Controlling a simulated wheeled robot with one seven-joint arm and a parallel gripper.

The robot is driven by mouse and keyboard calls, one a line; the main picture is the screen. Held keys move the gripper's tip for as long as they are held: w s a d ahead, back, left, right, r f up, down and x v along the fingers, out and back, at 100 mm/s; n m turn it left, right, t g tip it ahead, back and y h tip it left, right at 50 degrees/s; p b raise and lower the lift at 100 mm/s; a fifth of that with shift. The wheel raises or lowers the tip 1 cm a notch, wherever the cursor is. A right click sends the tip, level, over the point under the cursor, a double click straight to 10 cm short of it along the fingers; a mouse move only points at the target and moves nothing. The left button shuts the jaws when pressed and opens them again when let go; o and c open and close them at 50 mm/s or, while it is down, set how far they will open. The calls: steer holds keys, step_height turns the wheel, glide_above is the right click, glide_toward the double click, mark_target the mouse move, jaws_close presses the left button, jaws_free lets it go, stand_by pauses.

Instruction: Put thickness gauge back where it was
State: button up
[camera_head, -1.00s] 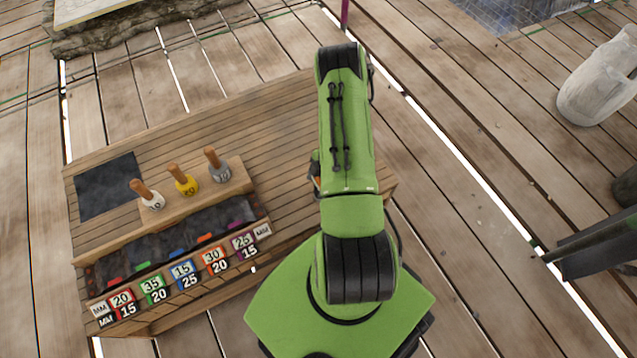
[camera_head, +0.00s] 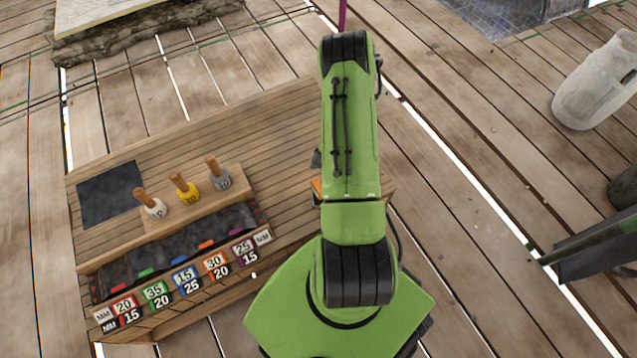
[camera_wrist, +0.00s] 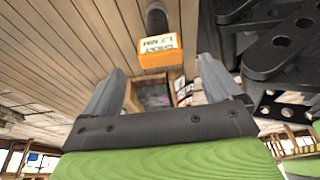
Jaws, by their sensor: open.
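An orange block with a printed white label, apparently the thickness gauge (camera_wrist: 160,56), shows in the wrist view with a dark handle (camera_wrist: 157,20). My gripper (camera_wrist: 160,72) is open, its two grey fingers apart on either side of the block's near edge. Nothing is clamped; I cannot tell whether a finger touches the block. In the head view an orange edge (camera_head: 317,188) shows beside my green arm, over the bench's right part. My arm hides the gripper and most of the block there.
The wooden bench (camera_head: 262,125) holds a rack with white (camera_head: 155,208), yellow (camera_head: 187,193) and grey (camera_head: 219,179) wooden-handled pieces. A dark mat (camera_head: 110,194) lies at left. Colored number labels (camera_head: 185,278) line the bench's front trough. The bench top between rack and arm is clear.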

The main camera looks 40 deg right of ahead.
steer(key=w+a+r+m+h, duration=0.1)
steer(key=w+r, duration=0.1)
steer(key=r, duration=0.5)
steer(key=w+r+m, duration=0.1)
steer(key=w+r, duration=0.1)
steer(key=r, duration=0.5)
steer(key=a+r+m+t+h, duration=0.1)
steer(key=a+r+m, duration=0.1)
steer(key=a+r, duration=0.45)
steer(key=a+r+m, duration=0.2)
steer(key=a+r, duration=0.1)
steer(key=r, duration=0.6)
steer(key=s+a+r+m+t+h, duration=0.1)
steer(key=s+a+r+m+t, duration=0.2)
steer(key=s+a+r+m, duration=0.5)
steer(key=s+a+r+p, duration=0.1)
steer(key=s+a+r, duration=0.2)
steer(key=s, duration=0.3)
steer(key=shift+s+a+m+t+h, duration=0.15)
steer(key=shift+s+m+t+h, duration=0.15)
steer(key=shift+s+m, duration=0.1)
steer(key=shift+r, duration=0.1)
